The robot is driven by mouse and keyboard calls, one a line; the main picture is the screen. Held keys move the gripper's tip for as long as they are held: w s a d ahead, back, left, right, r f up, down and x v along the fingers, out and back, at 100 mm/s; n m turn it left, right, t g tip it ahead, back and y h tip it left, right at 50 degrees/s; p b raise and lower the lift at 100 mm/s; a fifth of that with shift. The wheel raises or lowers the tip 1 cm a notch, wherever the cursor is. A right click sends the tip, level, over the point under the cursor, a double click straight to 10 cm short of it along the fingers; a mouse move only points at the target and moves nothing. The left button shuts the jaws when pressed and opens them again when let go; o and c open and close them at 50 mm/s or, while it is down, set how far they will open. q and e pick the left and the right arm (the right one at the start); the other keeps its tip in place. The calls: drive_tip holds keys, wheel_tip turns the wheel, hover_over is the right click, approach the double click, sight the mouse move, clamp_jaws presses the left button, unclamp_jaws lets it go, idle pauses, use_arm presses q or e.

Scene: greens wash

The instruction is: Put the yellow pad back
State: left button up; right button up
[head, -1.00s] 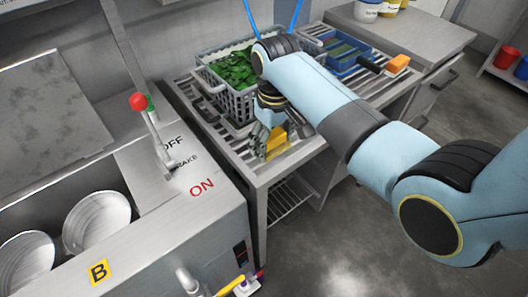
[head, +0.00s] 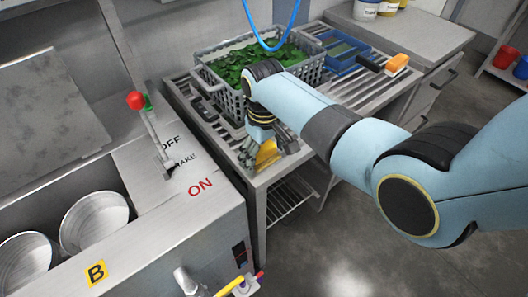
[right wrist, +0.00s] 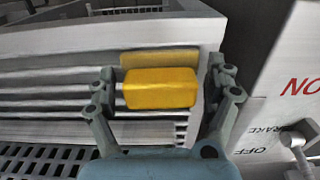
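The yellow pad (right wrist: 160,88) is between the two fingers of my right gripper (right wrist: 162,92) in the right wrist view. A flat, duller yellow patch (right wrist: 158,57) shows just beyond the pad on the pale rim. In the head view my right gripper (head: 259,154) points down at the near corner of the slatted steel table (head: 222,130), with the yellow pad (head: 267,154) partly hidden by the fingers. Whether the pad touches the table is unclear. My left gripper is out of view.
A grey basket of greens (head: 235,103) stands behind the gripper. A blue tray (head: 345,58) and an orange-headed brush (head: 397,64) lie farther right. A machine with a red-knobbed lever (head: 135,101) stands at left. A blue hose (head: 297,15) hangs above the basket.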

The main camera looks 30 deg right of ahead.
sight(264, 149)
drive_tip(key=shift+o, duration=0.4)
drive_tip(key=shift+r, duration=0.15)
wheel_tip(264, 149, up, 12)
drive_tip(key=p, duration=0.1)
idle(0.4)
